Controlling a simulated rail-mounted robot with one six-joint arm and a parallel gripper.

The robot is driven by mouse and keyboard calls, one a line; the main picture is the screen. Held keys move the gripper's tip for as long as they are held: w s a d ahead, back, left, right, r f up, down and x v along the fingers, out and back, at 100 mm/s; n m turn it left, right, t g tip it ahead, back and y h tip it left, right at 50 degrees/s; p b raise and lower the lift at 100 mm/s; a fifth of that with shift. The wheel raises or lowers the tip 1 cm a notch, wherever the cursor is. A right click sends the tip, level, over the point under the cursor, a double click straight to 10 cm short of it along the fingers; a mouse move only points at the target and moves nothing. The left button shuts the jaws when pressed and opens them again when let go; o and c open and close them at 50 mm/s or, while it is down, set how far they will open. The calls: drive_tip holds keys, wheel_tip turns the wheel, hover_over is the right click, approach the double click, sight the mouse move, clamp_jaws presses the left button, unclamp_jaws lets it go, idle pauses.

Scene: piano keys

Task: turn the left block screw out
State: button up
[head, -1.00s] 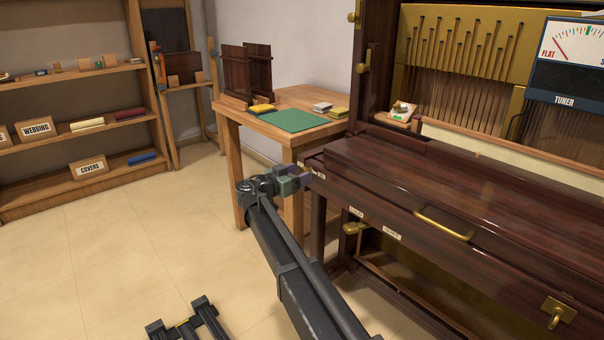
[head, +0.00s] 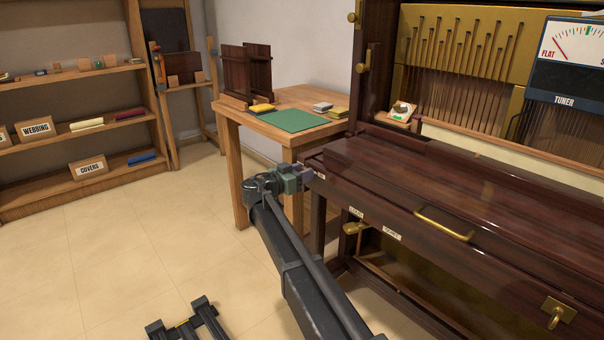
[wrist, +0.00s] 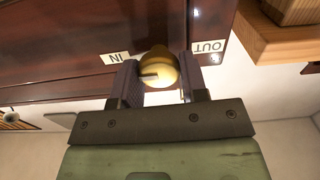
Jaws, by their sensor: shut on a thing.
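The left block screw is a round brass head (wrist: 158,62) with a dark slot. In the wrist view it stands at the edge of the dark wood, between an "IN" label (wrist: 115,57) and an upside-down "OUT" label (wrist: 208,46). My gripper (wrist: 157,80) has one dark finger on each side of the brass head and is shut on it. In the head view my gripper (head: 310,175) is at the left end of the piano's key block and hides the screw.
The dark wood piano (head: 400,190) fills the right side, with a brass handle (head: 443,225) on its front. A wooden table (head: 262,125) with a green mat (head: 295,120) stands close behind my gripper. Open floor (head: 100,250) lies to the left.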

drive_tip(key=shift+f+n+b, duration=0.2)
drive_tip(key=shift+n, duration=8.7)
drive_tip(key=shift+f+n+b, duration=0.2)
drive_tip(key=shift+n, duration=8.7)
drive_tip(key=shift+s, duration=0.1)
drive_tip(key=o, duration=0.9)
